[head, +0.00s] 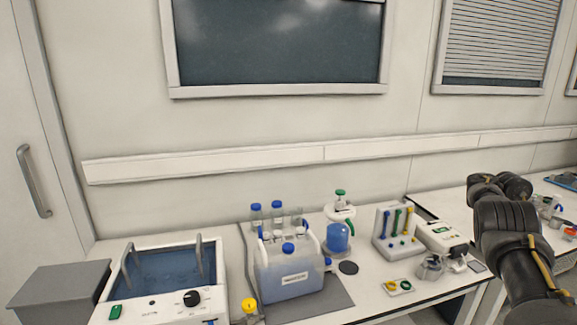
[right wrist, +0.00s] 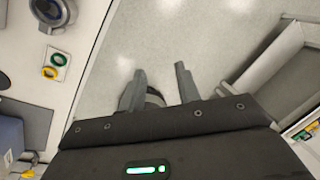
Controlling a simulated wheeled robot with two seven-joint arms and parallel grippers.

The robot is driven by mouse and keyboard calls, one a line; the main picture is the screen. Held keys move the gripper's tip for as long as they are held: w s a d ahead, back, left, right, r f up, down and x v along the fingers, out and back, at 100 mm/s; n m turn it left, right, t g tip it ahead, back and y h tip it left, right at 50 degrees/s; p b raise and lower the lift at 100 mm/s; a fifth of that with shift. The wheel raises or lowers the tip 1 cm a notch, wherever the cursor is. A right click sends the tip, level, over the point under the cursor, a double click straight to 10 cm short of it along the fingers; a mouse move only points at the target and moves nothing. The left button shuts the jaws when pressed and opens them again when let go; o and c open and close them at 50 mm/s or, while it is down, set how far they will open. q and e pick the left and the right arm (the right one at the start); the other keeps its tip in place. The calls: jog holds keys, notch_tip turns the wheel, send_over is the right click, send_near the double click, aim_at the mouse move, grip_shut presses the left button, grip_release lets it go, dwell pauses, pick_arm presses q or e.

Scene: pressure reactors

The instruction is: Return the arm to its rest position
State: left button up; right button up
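My right arm (head: 510,235) comes in at the right edge of the head view, raised over the right part of the bench; its gripper is not in that view. My left gripper and left arm do not show in either view.
The bench holds a water bath (head: 160,275), a blue-filled container (head: 288,272), a blue vessel (head: 338,237), a white tool rack (head: 397,232) and a small plate with yellow and green rings (head: 398,286). A grey box (head: 60,292) stands left.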

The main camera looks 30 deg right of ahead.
jog(key=s+d+f+n+g+h, duration=0.2)
jog(key=s+d+f+n+h, duration=0.35)
jog(key=n, duration=0.75)
jog(key=s+d+f+n+g+h, duration=0.2)
jog(key=d+f+n+h, duration=0.5)
jog(key=n, duration=0.6)
jog(key=s+a+f+n+t+y, duration=0.2)
jog(key=s+a+f+n+t, duration=0.15)
jog(key=f+n, duration=0.5)
jog(key=s+a+f+n+t+y, duration=0.2)
jog(key=s+f+n, duration=0.3)
jog(key=f+n, duration=0.35)
jog(key=s+a+f+n+t+y, duration=0.2)
jog(key=s+a+f+n+t, duration=0.15)
jog(key=f+n, duration=0.55)
jog(key=s+a+f+m+g+y, duration=0.1)
jog(key=s+a+f+y, duration=0.15)
jog(key=a+f, duration=0.8)
jog(key=s+a+f+g+y, duration=0.1)
jog(key=s+a+f, duration=0.45)
jog(key=a, duration=0.75)
jog(key=a+f+m+y, duration=0.1)
jog(key=a+f, duration=0.4)
jog(key=a, duration=1.3)
jog(key=s+a+f+m+y, duration=0.1)
jog(key=a+f+y, duration=0.2)
jog(key=a, duration=1.6)
notch_tip(320, 180, down, 3)
jog(key=shift+a+r+y, duration=0.15)
jog(key=shift+y, duration=0.15)
